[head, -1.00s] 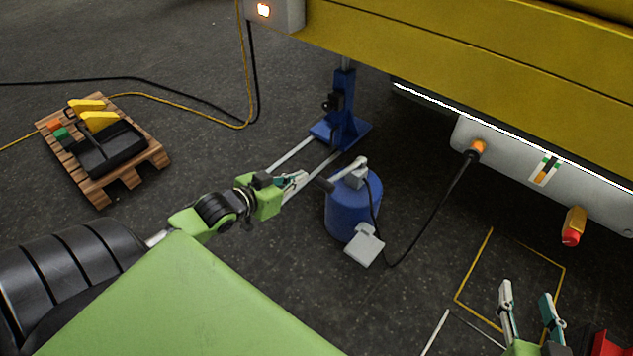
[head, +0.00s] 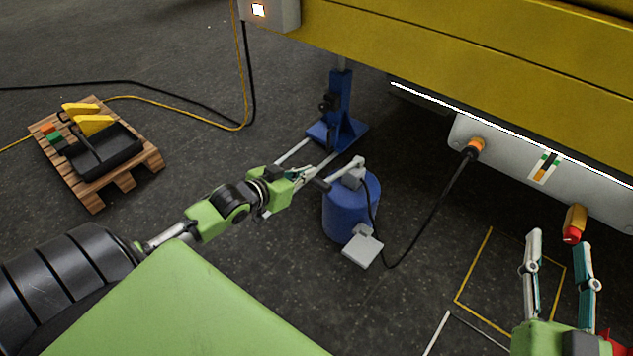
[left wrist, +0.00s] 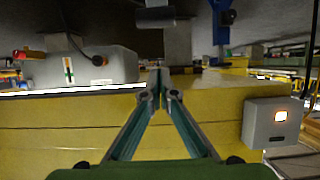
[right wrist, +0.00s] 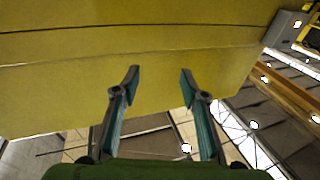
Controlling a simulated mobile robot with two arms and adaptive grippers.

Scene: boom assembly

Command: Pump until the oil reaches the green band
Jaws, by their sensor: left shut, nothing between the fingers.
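The blue oil pump drum (head: 350,212) stands on the floor with a grey head and a lever handle (head: 340,174) pointing left. My left gripper (head: 308,173) is shut and empty, close to the handle's outer end; I cannot tell whether it touches. The sight gauge (head: 544,167) on the grey tank (head: 500,150) has green marks at its upper part and amber oil in its lower part, apparently below the green. The gauge also shows small in the left wrist view (left wrist: 69,70). My right gripper (head: 557,240) is open and empty below the tank, near a red-tipped amber fitting (head: 574,223).
A black hose (head: 435,215) runs from the pump to the tank's orange fitting. A blue jack stand (head: 338,125) stands behind the pump. The yellow boom (head: 450,60) overhangs the back. A pallet (head: 95,190) with parts lies left. A yellow floor outline (head: 490,228) is empty.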

